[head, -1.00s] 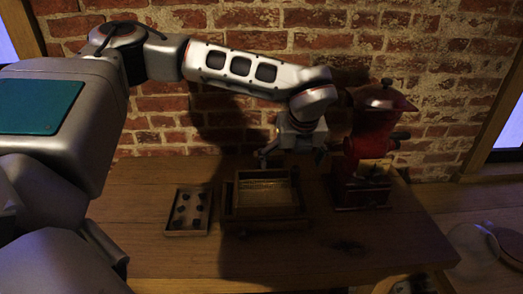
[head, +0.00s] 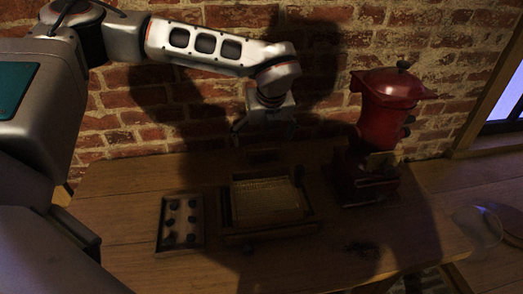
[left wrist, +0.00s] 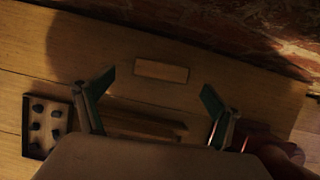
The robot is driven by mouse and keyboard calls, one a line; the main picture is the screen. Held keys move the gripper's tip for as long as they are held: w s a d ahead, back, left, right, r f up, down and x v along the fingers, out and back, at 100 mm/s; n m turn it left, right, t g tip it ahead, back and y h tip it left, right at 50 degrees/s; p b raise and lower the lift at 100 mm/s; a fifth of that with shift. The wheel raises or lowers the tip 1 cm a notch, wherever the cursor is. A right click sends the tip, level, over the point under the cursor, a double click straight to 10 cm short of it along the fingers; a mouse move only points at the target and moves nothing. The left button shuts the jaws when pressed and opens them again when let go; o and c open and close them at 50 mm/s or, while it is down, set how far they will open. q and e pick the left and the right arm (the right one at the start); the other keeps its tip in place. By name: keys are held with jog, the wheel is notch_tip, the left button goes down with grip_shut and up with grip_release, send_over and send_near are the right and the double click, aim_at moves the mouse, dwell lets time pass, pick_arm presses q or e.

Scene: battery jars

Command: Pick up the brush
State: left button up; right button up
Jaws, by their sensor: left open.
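A small flat rectangular wooden block (left wrist: 162,70) lies on the table near the wall; it looks like the brush, but its bristles do not show. In the head view it is a dim shape (head: 263,155) behind the wooden box. My left gripper (head: 264,132) hangs above the back of the table, close to it in the picture. In the left wrist view the gripper's two fingers (left wrist: 159,82) are wide apart and empty, with the block beyond and between their tips. My right gripper is not in view.
A wooden box (head: 265,234) with a yellowish ribbed panel stands mid-table. A shallow tray (head: 160,240) of small dark pieces is on its left, a red mill (head: 385,105) on its right. A dark cluster (head: 362,248) lies front right. A brick wall (head: 330,90) closes the back.

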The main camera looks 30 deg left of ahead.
aim_at(263, 146)
pick_arm(q)
jog(key=p+x, duration=0.1)
jog(key=x, duration=0.4)
jog(key=shift+w+f, duration=0.25)
jog(key=shift+f, duration=0.1)
jog(key=c, duration=1.2)
